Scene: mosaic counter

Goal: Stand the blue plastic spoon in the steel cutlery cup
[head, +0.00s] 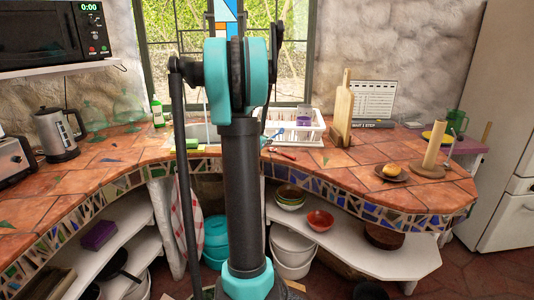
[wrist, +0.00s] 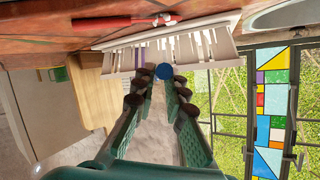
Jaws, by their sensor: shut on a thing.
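In the wrist view my gripper (wrist: 163,80) has its dark green fingers closed in on a round blue end of the blue plastic spoon (wrist: 165,72). The rest of the spoon is foreshortened or hidden behind the fingers. The gripper is in front of the white dish rack. In the head view my own arm hides most of the gripper; a small blue shape (head: 277,134) shows beside the rack's left end. I cannot make out the steel cutlery cup in either view; my arm may hide it.
The white dish rack (head: 312,134) holds a purple cup (head: 305,117). A red-handled utensil (head: 284,155) lies before it on the tiled counter. A cutting board (head: 342,118) stands right of the rack. A sink (head: 196,132) lies to the left, a kettle (head: 57,135) farther left.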

